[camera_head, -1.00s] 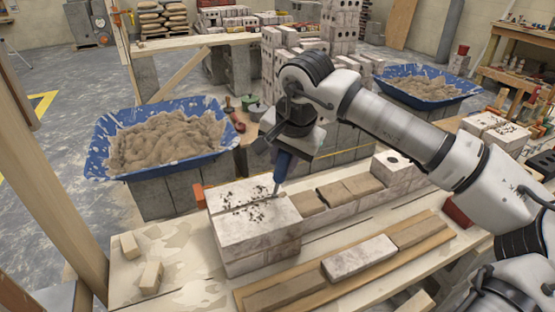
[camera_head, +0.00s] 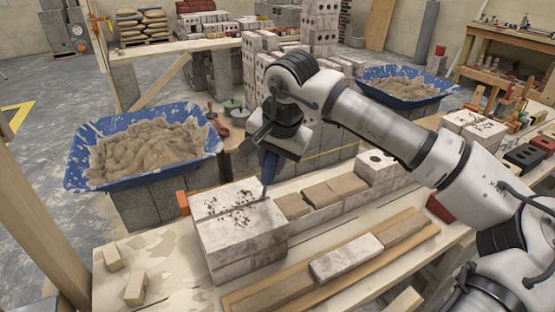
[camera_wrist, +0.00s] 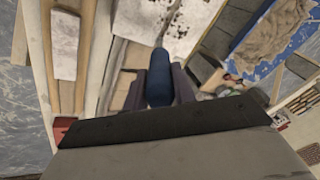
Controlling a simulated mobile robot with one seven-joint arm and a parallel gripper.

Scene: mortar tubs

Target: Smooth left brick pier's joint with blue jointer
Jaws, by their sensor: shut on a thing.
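The left brick pier (camera_head: 235,228) is a block of pale bricks on the bench, with dark crumbs scattered on top beside a joint line. My gripper (camera_head: 277,143) is shut on the blue jointer (camera_head: 268,165), above the pier's right part. The jointer points down, its thin metal tip at the pier's top near the right end of the joint. I cannot tell whether the tip touches. In the wrist view the blue handle (camera_wrist: 160,78) sits between my two fingers, and the pier top (camera_wrist: 150,18) shows beyond it; the handle hides part of the joint.
A blue mortar tub (camera_head: 145,150) stands on blocks behind left, another (camera_head: 405,88) behind right. A low brick row (camera_head: 325,195) adjoins the pier. Wood offcuts (camera_head: 135,288) lie left. A timber post (camera_head: 45,190) stands far left.

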